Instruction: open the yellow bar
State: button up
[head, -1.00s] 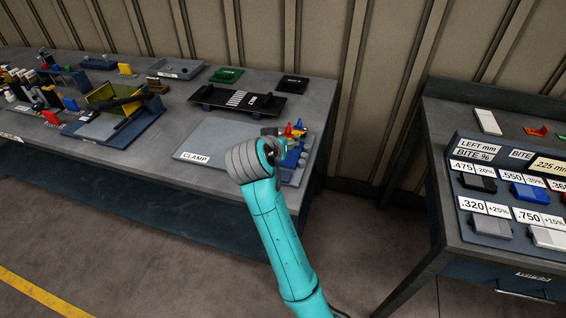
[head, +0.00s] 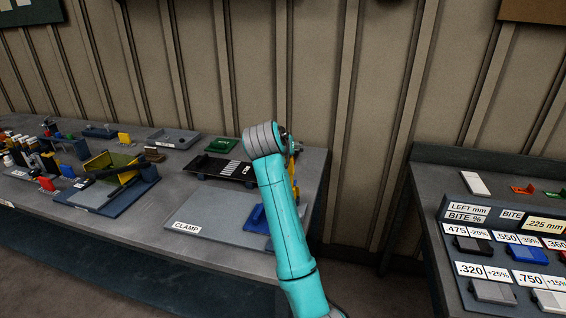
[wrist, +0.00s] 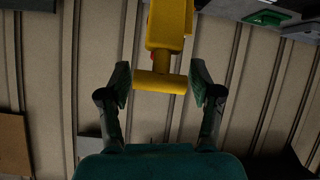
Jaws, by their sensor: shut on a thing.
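The yellow bar (wrist: 170,25) comes down from the top of the wrist view and ends in a yellow crosspiece (wrist: 160,80). My gripper (wrist: 160,82) is shut on this crosspiece, with a fingertip close to each of its ends. In the head view a little yellow (head: 294,183) shows at the right edge of my arm, over the right end of the clamp plate (head: 215,220). My arm hides most of the bar and nearly all of the gripper there. A blue block (head: 256,218) stands on the plate just left of my arm.
A black tray (head: 228,170) lies behind the clamp plate. A yellow and blue fixture (head: 112,175) stands further left. The wall is close behind the bench. A second bench with a labelled rack (head: 500,235) stands right, across a gap.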

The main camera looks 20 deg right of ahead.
jog(key=shift+w+d+r, duration=0.2)
jog(key=shift+w+d, duration=0.45)
jog(key=shift+w, duration=0.1)
jog(key=o, duration=1.6)
jog(key=shift+f, duration=0.1)
jog(key=shift+o, duration=0.2)
jog(key=v, duration=1.2)
jog(key=shift+w, duration=0.1)
